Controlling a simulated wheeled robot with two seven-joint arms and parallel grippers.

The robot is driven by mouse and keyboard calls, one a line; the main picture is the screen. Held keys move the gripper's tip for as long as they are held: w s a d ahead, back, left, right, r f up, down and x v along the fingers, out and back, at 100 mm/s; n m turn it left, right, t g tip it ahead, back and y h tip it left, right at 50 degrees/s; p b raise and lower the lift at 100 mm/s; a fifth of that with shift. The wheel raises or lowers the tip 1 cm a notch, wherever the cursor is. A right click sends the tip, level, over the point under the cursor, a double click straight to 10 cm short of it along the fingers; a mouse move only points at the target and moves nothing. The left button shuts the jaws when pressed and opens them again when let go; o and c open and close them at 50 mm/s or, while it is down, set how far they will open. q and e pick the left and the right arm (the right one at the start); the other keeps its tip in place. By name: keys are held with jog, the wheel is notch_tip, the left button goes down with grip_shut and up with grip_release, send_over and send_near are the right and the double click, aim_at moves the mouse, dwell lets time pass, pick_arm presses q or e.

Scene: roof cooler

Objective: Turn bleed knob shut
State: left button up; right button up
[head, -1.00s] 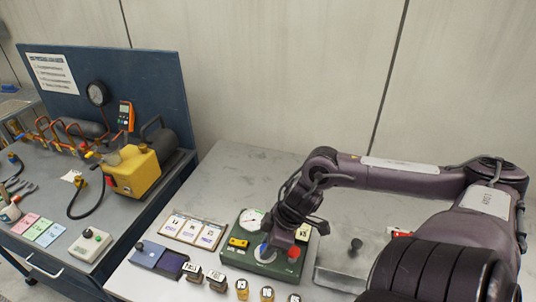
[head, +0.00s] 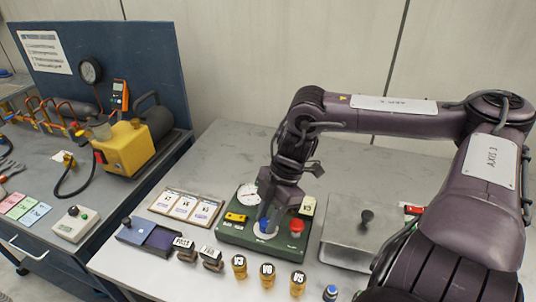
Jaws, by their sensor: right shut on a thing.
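A green box (head: 230,234) stands on the light grey table, with a round white dial (head: 247,193), a yellow part (head: 235,217) and a red knob (head: 296,226) on its top. A blue knob (head: 263,226) sits on a pale round plate near the box's front middle. My right gripper (head: 266,219) points down over this plate and is shut on the blue knob. The fingers and wrist hide part of the knob and the box top behind it. I cannot read which knob is marked bleed. My left gripper is not in view.
Several brass tags (head: 239,266) and dark stamps (head: 184,248) stand in front of the box. A card tray (head: 160,203) is to its left, a metal lidded box (head: 340,243) to its right. A yellow pump (head: 125,148) stands on the left bench.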

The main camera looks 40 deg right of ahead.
jog(key=n+b, duration=0.1)
jog(key=b, duration=0.1)
jog(key=shift+f+n+g+b, duration=0.3)
jog(key=shift+n+g+b, duration=0.1)
jog(key=shift+n+b, duration=0.35)
jog(key=shift+n, duration=0.05)
jog(key=n, duration=0.1)
jog(key=n+g, duration=0.1)
jog(key=n, duration=0.1)
jog(key=shift+w+r+n+g+h, duration=0.1)
jog(key=shift+r+n+g+h, duration=0.15)
jog(key=shift+n+g+h, duration=0.05)
jog(key=shift+w+a+r+n+g+h, duration=0.1)
jog(key=shift+n+g+h, duration=0.4)
jog(key=shift+n, duration=1.4)
jog(key=o, duration=1)
